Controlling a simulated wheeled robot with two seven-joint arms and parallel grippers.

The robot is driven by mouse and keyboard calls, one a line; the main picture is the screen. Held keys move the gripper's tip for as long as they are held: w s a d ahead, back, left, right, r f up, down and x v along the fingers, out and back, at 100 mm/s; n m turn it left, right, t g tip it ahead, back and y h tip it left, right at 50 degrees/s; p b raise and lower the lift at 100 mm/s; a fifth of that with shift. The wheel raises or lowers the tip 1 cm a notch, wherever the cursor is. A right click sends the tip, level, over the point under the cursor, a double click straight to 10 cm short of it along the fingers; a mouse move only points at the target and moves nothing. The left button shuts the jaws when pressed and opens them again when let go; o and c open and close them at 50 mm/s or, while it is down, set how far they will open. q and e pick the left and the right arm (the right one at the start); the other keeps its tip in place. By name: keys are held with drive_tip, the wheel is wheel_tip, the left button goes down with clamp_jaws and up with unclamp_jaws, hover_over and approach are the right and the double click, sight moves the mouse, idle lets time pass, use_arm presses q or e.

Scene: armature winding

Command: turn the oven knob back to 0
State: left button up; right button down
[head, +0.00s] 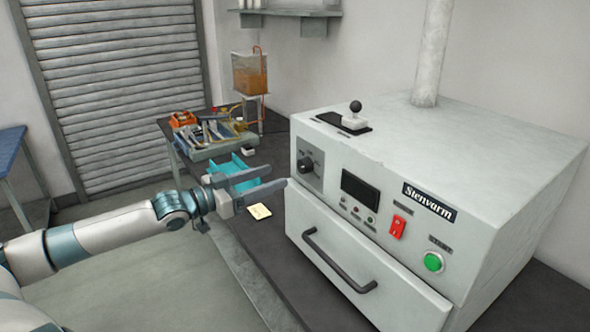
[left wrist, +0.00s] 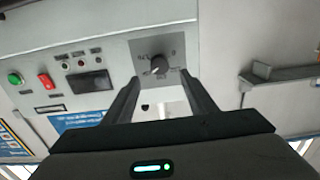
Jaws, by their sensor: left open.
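The oven knob (head: 306,165) is a dark round knob on a grey plate at the left end of the oven's front panel. It also shows in the left wrist view (left wrist: 159,64), with a light mark on it and markings around it too small to read. My left gripper (head: 279,177) is open and empty. Its fingers point at the panel, and its tips are just short of the knob, apart from it. In the left wrist view the knob appears between and just beyond the two fingertips (left wrist: 161,77). My right gripper is not in view.
The white oven (head: 480,160) has a dark display (head: 360,188), a red switch (head: 398,227), a green button (head: 433,262) and a drawer handle (head: 335,262) below.

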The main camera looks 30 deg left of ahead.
sight(300, 167)
use_arm(q)
drive_tip(key=shift+r+p+x, duration=0.2)
drive_tip(key=shift+p+x, duration=0.5)
drive_tip(key=shift+x, duration=2.1)
drive_tip(key=shift+p+x, duration=0.4)
drive_tip(key=shift+x, duration=0.95)
drive_tip(key=shift+f, duration=0.2)
drive_tip(key=c, duration=1.1)
